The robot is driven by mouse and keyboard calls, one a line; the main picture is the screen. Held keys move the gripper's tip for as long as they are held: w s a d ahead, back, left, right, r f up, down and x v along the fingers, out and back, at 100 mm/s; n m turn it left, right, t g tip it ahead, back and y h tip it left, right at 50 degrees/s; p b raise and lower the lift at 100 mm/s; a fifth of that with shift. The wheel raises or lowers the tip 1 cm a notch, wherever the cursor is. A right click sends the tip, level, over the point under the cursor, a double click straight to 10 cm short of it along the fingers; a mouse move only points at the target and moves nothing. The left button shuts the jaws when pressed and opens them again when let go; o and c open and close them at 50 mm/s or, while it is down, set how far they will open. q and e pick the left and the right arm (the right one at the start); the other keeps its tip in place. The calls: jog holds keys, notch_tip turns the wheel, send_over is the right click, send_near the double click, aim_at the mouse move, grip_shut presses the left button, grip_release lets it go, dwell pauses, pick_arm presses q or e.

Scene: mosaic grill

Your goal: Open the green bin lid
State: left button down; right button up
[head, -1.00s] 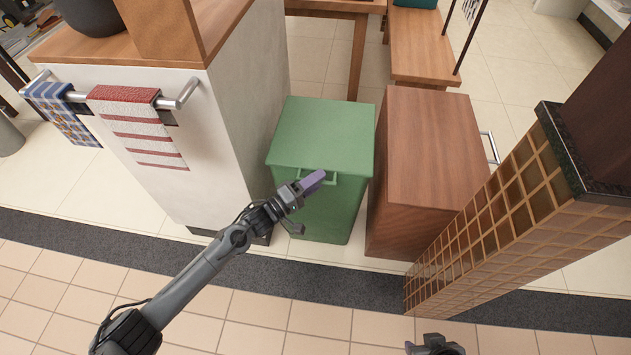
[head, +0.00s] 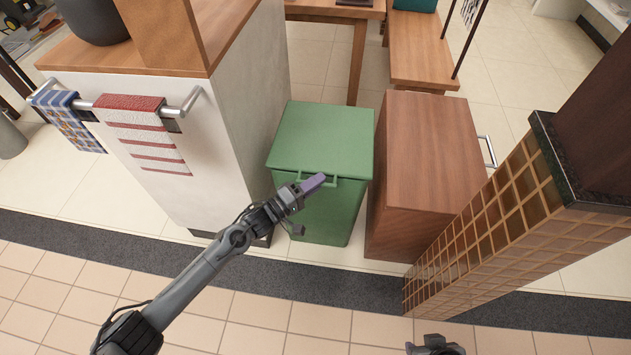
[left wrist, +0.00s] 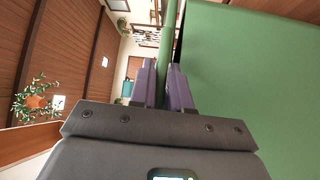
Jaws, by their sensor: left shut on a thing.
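The green bin (head: 334,213) stands on the floor between the white counter and a brown wooden cabinet. Its flat green lid (head: 322,137) lies over the top and looks closed. A thin green handle (head: 331,181) sticks out from the lid's front edge. My left gripper (head: 313,184) is at this handle, with its purple fingers shut on it. In the left wrist view the two purple fingers (left wrist: 163,84) stand on either side of the green handle bar (left wrist: 166,45), and the bin's green surface (left wrist: 250,85) fills the right side. Only part of my right gripper (head: 434,346) shows at the bottom edge.
The white counter (head: 160,160) with hanging towels stands close on the left of the bin. The brown wooden cabinet (head: 428,150) is close on its right. A tiled pillar (head: 490,220) rises further right. The tiled floor in front (head: 300,325) is clear.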

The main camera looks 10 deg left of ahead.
pick_arm(q)
jog(key=w+r+n+y+p, duration=0.1)
jog(key=w+r+p, duration=0.2)
jog(key=r+p, duration=0.6)
jog(key=w+r+n+g+p, duration=0.1)
jog(key=w+r+p, duration=0.2)
jog(key=r+p, duration=0.5)
jog(key=shift+w+d+r+n+g+y+p, duration=0.2)
jog(key=shift+w+r+n+g+y+p, duration=0.15)
jog(key=shift+r, duration=0.55)
jog(key=c, duration=1.2)
grip_release()
jog(key=shift+s+a+f, duration=0.1)
jog(key=shift+s+f, duration=0.05)
jog(key=shift+a, duration=0.1)
